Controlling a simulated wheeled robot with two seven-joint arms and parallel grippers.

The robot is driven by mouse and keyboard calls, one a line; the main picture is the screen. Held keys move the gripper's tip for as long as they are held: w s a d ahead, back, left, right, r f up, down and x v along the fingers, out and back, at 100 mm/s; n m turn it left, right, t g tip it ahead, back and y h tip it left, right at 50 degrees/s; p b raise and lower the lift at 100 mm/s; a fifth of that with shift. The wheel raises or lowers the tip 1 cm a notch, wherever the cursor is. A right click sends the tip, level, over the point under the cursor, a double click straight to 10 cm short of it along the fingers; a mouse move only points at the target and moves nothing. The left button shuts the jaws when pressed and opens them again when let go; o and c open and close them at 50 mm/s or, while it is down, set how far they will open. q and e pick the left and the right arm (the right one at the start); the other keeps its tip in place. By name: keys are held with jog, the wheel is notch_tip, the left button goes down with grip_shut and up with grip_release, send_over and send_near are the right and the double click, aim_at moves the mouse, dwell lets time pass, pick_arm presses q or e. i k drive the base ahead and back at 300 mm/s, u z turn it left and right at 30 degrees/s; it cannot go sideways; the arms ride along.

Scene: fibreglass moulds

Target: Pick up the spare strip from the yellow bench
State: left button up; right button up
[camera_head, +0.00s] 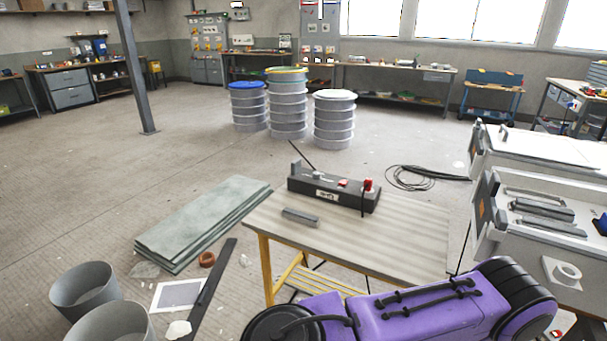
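The yellow bench (345,237) stands in the middle of the head view, with a pale striped top and yellow legs. A short dark grey strip (300,217), which looks like the spare strip, lies flat near the bench's left edge. Behind it on the same top sits a long dark device (333,194) with a label and red parts. The strip is fully in sight and nothing touches it from above. Neither of my grippers shows in this view.
White mould boxes (486,211) stand at right. Stacked grey-green sheets (205,220), a dark plank (213,285) and grey buckets (85,290) lie left of the bench.

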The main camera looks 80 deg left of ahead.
aim_at(301, 218)
jog(key=u, duration=2.65)
jog(key=k, duration=0.5)
jog(key=z, duration=0.65)
jog(key=i, duration=0.8)
jog(key=u, duration=0.05)
